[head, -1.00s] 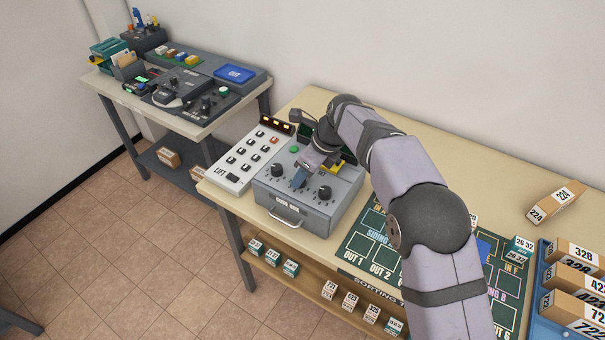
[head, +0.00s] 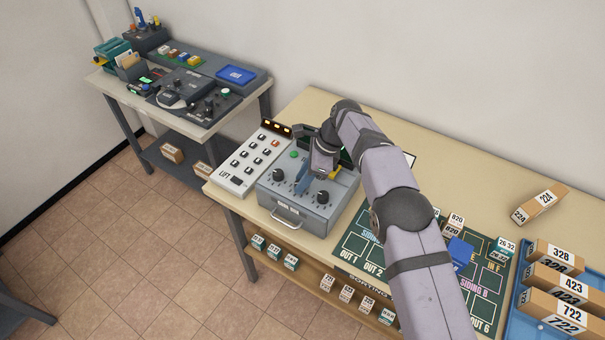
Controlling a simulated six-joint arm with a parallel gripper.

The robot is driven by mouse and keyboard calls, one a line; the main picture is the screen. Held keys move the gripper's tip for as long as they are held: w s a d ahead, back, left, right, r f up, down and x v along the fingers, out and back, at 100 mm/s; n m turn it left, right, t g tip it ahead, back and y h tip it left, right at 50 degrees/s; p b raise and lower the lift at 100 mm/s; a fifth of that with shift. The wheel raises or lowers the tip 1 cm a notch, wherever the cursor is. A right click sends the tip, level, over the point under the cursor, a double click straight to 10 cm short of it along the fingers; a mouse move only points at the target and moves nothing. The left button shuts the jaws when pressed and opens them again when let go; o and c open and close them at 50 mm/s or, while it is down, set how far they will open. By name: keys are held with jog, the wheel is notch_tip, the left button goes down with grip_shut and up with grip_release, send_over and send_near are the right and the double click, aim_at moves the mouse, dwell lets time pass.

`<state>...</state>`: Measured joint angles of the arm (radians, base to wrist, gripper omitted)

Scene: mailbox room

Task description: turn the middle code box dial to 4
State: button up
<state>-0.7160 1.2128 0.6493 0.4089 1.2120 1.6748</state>
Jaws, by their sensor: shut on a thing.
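The grey code box (head: 310,220) stands on the near left part of the long table, with a drawer handle on its front. Its left dial (head: 278,175) and right dial (head: 322,197) are black knobs in plain view. The middle dial is hidden behind my gripper (head: 300,186), which points down at the middle of the box top, between the other two dials. My gripper is shut, seemingly on the middle dial; the number it points to cannot be read. A green button (head: 294,154) sits behind the left dial.
A white LIFT panel (head: 237,181) with several switches stands directly left of the box. The green sorting mat (head: 360,245) lies to the right, with small boxes on it. A blue tray (head: 525,318) holds numbered parcels. A lone parcel (head: 540,204) lies at the back right.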

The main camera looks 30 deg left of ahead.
jog(key=shift+n+p, duration=0.4)
dwell(0.3)
jog(key=o, duration=1)
jog(key=shift+o, duration=0.2)
jog(key=shift+r, duration=0.1)
jog(key=shift+w+d+r+b, duration=0.2)
jog(key=shift+r+b, duration=0.25)
jog(key=shift+r, duration=0.05)
jog(key=v, duration=0.6)
jog(key=shift+b, duration=0.45)
